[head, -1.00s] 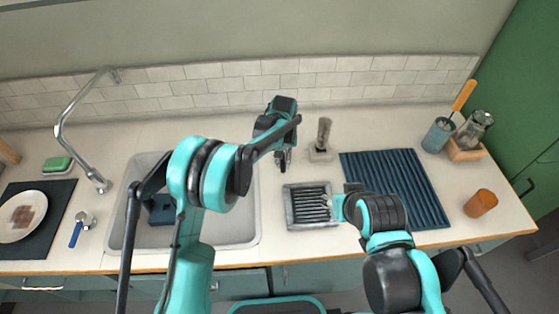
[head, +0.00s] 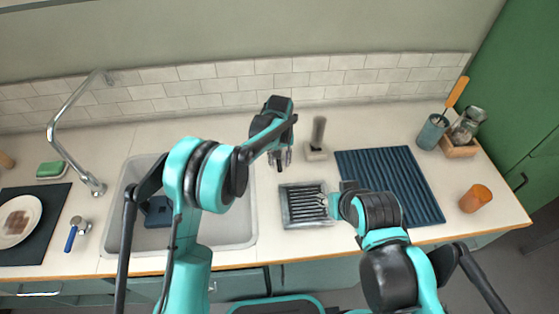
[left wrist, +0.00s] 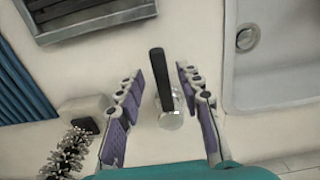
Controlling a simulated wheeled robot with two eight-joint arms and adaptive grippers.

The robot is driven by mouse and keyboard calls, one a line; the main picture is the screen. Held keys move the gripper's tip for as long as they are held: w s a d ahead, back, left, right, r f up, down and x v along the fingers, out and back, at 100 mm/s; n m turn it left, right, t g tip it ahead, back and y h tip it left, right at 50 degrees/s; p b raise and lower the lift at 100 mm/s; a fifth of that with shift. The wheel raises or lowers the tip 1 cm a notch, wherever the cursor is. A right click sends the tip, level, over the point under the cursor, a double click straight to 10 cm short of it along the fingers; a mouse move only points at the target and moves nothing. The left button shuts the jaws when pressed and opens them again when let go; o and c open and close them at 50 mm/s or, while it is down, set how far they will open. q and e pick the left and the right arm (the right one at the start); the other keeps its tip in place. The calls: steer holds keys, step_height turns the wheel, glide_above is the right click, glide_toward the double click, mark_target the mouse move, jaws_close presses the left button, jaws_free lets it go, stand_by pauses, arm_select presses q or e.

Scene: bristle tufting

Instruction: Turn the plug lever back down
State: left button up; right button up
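The plug lever shows in the left wrist view as a black handle (left wrist: 159,70) on a round chrome base (left wrist: 171,118), on the pale counter beside the sink (left wrist: 285,106). My left gripper (left wrist: 160,85) is open, with one purple-padded finger on each side of the lever and visible gaps to both. In the head view the left gripper (head: 281,160) points down at the counter right of the sink, and I cannot make out the lever there. My right gripper (head: 332,207) is by the right edge of the ribbed metal tray (head: 283,207); its finger opening is unclear.
A brush (head: 318,132) stands in a pale block (head: 316,155) close right of the left gripper. A blue ribbed mat (head: 400,185), an orange cup (head: 475,200) and a glass jar (head: 467,125) are farther right. The faucet (head: 75,135) stands left of the sink.

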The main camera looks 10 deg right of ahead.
mark_target(279, 164)
arm_select(q)
steer(key=shift+r, duration=0.1)
step_height(279, 164, up, 12)
stand_by(0.4)
steer(key=shift+a, duration=0.1)
steer(key=s+a+r+t, duration=0.2)
steer(key=s+a+r, duration=0.35)
steer(key=a, duration=0.25)
steer(key=s+a+r+t, duration=0.1)
steer(key=s+a+r, duration=0.3)
steer(key=s+a, duration=0.25)
steer(key=s+a+f+t, duration=0.4)
steer(key=s+a, duration=0.6)
steer(key=s, duration=0.4)
steer(key=shift+f, duration=0.3)
steer(key=shift+a, duration=0.1)
